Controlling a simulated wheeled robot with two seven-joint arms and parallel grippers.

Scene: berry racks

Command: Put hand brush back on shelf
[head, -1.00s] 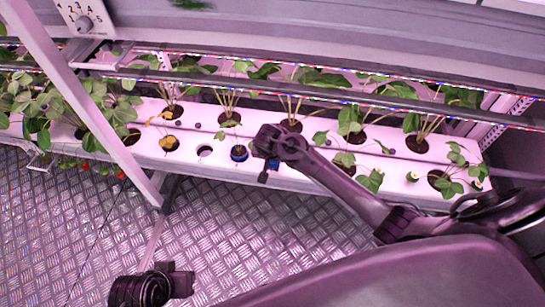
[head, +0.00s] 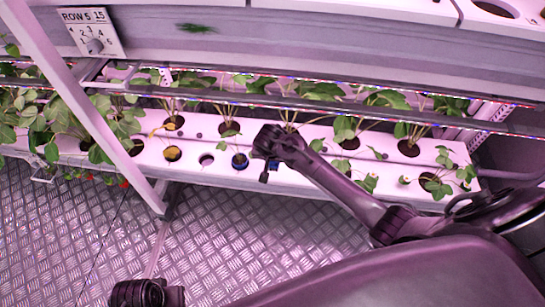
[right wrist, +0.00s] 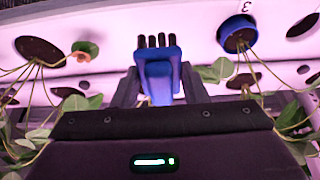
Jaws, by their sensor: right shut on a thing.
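The hand brush (right wrist: 158,78) is blue with dark bristle tufts. It stands upright between the fingers of my right gripper (right wrist: 160,88) in the right wrist view, and the gripper is shut on it. In the head view my right gripper (head: 268,168) is over the white planter row, just right of a blue cup; only a small blue bit of the brush shows there. A grey ledge (head: 300,52) with a ROW 5 sign (head: 92,32) runs above; I cannot tell if it is the brush's shelf. A dark part of my left arm (head: 147,293) shows at the bottom left, its fingers unclear.
The white planter (head: 190,180) holds several strawberry plants and a blue cup (head: 240,161). Dark rails with light strips cross above it. A slanted white post (head: 85,105) stands at left. The metal floor (head: 220,225) is clear in front.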

